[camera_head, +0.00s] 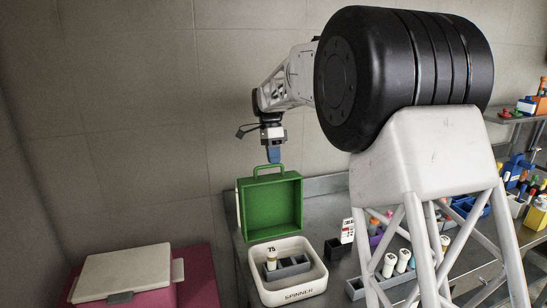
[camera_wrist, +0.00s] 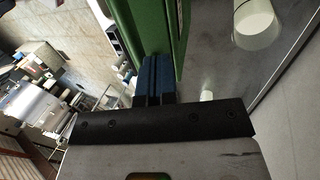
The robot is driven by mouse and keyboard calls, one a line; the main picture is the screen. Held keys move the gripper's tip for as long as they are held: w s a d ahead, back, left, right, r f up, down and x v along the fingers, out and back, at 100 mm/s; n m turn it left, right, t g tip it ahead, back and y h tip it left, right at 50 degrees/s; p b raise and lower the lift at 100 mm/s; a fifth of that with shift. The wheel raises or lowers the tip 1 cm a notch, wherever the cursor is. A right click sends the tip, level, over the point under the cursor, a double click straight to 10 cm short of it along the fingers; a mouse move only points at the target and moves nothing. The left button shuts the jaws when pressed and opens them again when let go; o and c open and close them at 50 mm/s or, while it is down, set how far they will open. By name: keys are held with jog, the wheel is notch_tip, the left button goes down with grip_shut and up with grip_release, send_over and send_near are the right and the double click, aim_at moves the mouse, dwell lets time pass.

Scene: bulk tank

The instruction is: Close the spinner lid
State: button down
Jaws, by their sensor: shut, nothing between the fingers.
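The spinner is a white box (camera_head: 290,291) labelled "SPINNER" on the metal bench. Its green lid (camera_head: 272,207) stands open, upright at the back of the box, with a green handle (camera_head: 255,172) on its top edge. A small rack (camera_head: 293,270) with a white-capped tube (camera_head: 271,259) marked "75" sits inside the box. My gripper (camera_head: 273,156) points down at the top edge of the lid, by the handle. In the wrist view its blue fingers (camera_wrist: 153,80) are together and empty, right beside the green lid (camera_wrist: 150,25). I cannot tell whether they touch it.
A pink-red box with a pale lid (camera_head: 125,270) stands at the left. Tube racks with white-capped tubes (camera_head: 390,264) and a small white label card (camera_head: 347,231) are right of the spinner. More coloured racks (camera_head: 520,180) stand farther right. A wall is close behind the bench.

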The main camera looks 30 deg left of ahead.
aim_at(278, 178)
jog(key=shift+s+d+r, duration=0.1)
jog(key=shift+t+y, duration=0.7)
jog(key=shift+s+d+r, duration=0.3)
jog(key=shift+s+d, duration=0.5)
jog(key=shift+s+d+r, duration=0.3)
jog(key=shift+s+d, duration=0.45)
jog(key=shift+s, duration=0.05)
jog(key=s+d+f+t+y, duration=0.3)
jog(key=s+d+t+y, duration=0.2)
jog(key=s+d, duration=0.7)
jog(key=s+d+f, duration=0.5)
jog(key=f, duration=0.4)
jog(key=s+d+f, duration=0.4)
jog(key=d+f, duration=0.1)
jog(key=f, duration=0.4)
jog(key=shift+s+f, duration=0.2)
jog(key=shift+s, duration=0.2)
jog(key=shift+f, duration=0.1)
